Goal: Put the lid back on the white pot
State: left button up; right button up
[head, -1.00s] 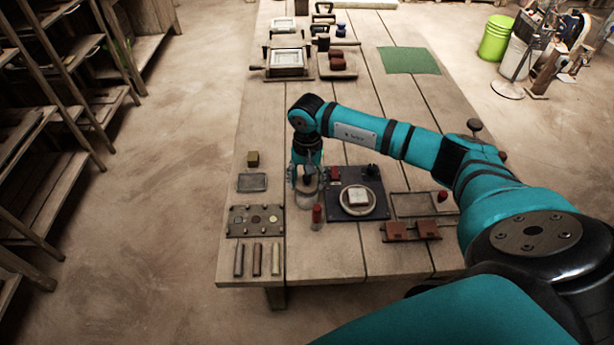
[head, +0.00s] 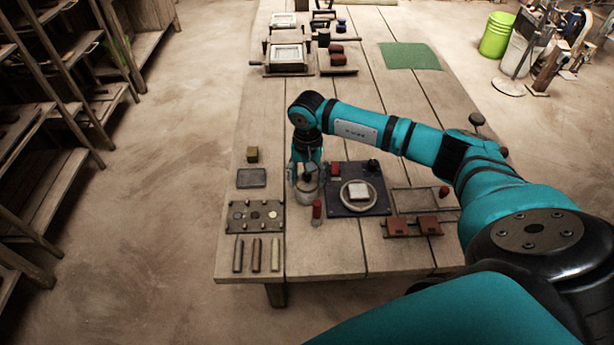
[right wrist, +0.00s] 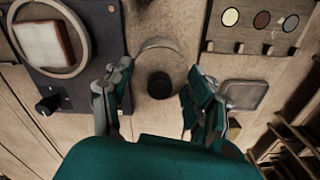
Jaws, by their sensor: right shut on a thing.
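My right gripper (head: 307,182) points straight down over the white pot (head: 306,201), left of the dark board. Its fingers stand on either side of the pale round lid with a dark knob (right wrist: 160,86) and are shut on the lid. The right wrist view also shows this gripper (right wrist: 156,84), with the knob between the fingers. The lid is directly above the pot and hides most of it. I cannot tell whether the lid touches the pot's rim. My left gripper is not in view.
The dark board (head: 377,207) with a round dish (head: 346,203) lies to the right. A plate with colour samples (head: 235,217) and a grey tray (head: 251,178) lie left.

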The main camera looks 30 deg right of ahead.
dwell(1.0)
jog(key=shift+f+b, duration=0.2)
jog(key=shift+b, duration=0.6)
dwell(0.7)
dwell(0.3)
jog(key=o, duration=1)
jog(key=shift+o, duration=0.6)
jog(key=shift+o, duration=1.2)
jog(key=shift+r, duration=0.1)
